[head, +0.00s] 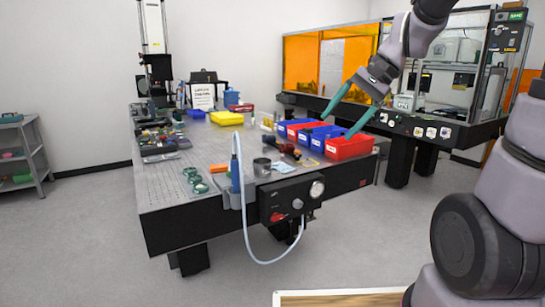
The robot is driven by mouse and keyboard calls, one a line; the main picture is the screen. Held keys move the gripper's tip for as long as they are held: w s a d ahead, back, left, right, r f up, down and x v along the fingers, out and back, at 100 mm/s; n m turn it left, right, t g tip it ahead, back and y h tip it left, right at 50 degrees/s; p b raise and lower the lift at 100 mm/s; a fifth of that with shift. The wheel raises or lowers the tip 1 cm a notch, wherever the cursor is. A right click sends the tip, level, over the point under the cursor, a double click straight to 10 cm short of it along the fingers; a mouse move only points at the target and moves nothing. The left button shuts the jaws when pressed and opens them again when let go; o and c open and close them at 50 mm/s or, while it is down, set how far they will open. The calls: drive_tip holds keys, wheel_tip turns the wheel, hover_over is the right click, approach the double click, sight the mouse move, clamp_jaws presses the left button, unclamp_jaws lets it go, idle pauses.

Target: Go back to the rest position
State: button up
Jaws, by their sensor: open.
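My gripper (349,118) is open, its two long teal fingers spread wide apart and pointing down to the left. Nothing shows between the fingers. One fingertip is seen over the blue bins and the other over the red bin (350,148) at the table's right corner; the exact height above them I cannot tell. My arm reaches in from the upper right.
The optical table (165,200) carries blue bins (294,125), a yellow tray (226,118), a metal cup (262,167) and a hose (245,215) hanging off its front. An orange-panelled enclosure (345,62) stands behind. A grey shelf (22,150) is at left.

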drive_tip(key=s+d+r+n+t+h, duration=0.2)
drive_tip(key=s+d+r+t+h, duration=0.2)
drive_tip(key=s+d, duration=0.4)
drive_tip(key=shift+s+d+r+t, duration=0.2)
drive_tip(key=shift+s+r+t, duration=0.3)
drive_tip(key=shift+s+r, duration=0.45)
idle(1.0)
